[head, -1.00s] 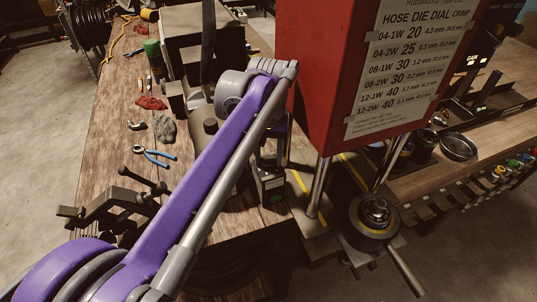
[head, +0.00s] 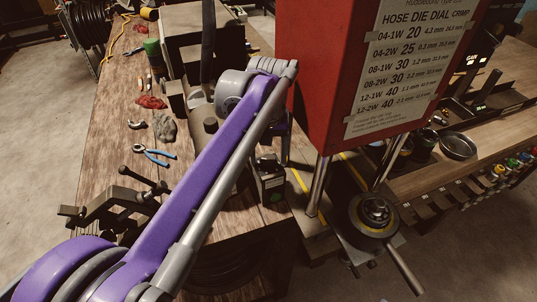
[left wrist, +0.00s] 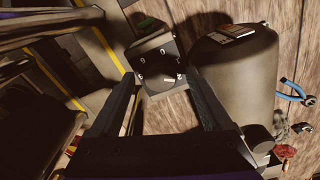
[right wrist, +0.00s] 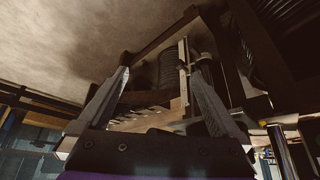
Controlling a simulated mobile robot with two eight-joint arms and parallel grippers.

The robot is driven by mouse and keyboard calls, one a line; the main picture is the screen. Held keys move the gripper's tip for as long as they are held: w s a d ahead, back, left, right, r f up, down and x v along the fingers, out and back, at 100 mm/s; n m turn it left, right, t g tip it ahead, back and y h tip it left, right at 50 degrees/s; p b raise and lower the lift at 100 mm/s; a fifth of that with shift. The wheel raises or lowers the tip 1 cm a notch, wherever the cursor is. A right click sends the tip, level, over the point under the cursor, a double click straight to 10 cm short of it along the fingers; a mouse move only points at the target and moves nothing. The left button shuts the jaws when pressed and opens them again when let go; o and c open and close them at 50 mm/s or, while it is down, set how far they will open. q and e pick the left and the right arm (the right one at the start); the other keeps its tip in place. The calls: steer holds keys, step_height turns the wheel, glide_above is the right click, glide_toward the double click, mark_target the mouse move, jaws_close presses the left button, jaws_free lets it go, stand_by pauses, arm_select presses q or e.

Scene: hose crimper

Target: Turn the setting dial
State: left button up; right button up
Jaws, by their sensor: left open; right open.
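A small black box (head: 270,182) with a green spot stands on the bench's front edge, beside the red crimper (head: 375,65). The left wrist view shows its face with white marks and a dark round knob, the setting dial (left wrist: 157,76). My left gripper (left wrist: 160,77) is open and points at this face. The dial lies between the fingertips in that view; I cannot tell whether they touch it. In the head view my left arm hides most of this gripper. My right gripper (right wrist: 158,76) is open and empty, away from the dial, and out of the head view.
A dark cylinder (left wrist: 235,70) stands close beside the box. Blue-handled pliers (head: 155,155), red rags and a vise (head: 115,205) lie along the left of the wooden bench. A round die head with a lever (head: 375,212) sits under the crimper.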

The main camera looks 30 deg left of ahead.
mark_target(268, 159)
arm_select(q)
step_height(268, 159, up, 11)
steer(key=shift+p, duration=0.45)
arm_select(e)
steer(key=shift+w+r, duration=0.3)
steer(key=shift+r, duration=0.35)
arm_select(q)
steer(key=shift+f, duration=0.15)
